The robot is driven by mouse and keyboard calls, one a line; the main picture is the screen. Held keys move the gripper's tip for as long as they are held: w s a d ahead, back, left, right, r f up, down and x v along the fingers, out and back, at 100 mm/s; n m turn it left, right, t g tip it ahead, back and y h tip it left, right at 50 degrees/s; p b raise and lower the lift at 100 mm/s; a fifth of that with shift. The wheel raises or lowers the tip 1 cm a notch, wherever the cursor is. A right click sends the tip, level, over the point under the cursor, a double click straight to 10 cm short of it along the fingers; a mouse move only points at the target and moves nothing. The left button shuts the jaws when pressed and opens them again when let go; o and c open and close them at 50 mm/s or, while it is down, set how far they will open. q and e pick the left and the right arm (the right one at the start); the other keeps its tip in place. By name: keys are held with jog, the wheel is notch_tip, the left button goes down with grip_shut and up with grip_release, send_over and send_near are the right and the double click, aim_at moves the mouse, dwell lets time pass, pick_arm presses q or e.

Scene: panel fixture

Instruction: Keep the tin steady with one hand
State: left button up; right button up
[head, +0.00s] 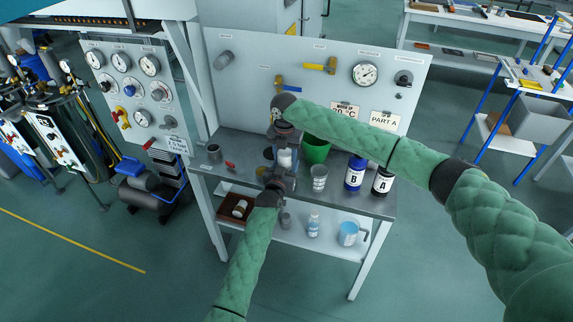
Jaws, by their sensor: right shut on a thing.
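My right arm comes in from the right, bends at the panel and reaches down, so my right gripper (285,148) is low over the grey bench. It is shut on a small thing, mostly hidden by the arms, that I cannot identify. A pale cylindrical shape (285,159) shows between the two wrists. My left gripper (280,172) comes up from below at the bench's front edge, close under the right one; its fingers are too small and covered to read. A dark round container (268,153), possibly the tin, stands just left of the grippers, partly hidden.
On the bench (338,199), a green bucket (316,149), a clear cup (319,178), bottle B (354,173) and bottle A (382,181) stand to the right. The lower shelf holds a blue jug (348,233) and a small bottle (313,224).

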aim_at(285, 153)
jog(key=shift+r, duration=1.65)
dwell(0.7)
jog(key=shift+r, duration=2.4)
pick_arm(q)
jog(key=o, duration=1.1)
pick_arm(e)
notch_tip(285, 153, up, 7)
jog(key=shift+r, duration=0.2)
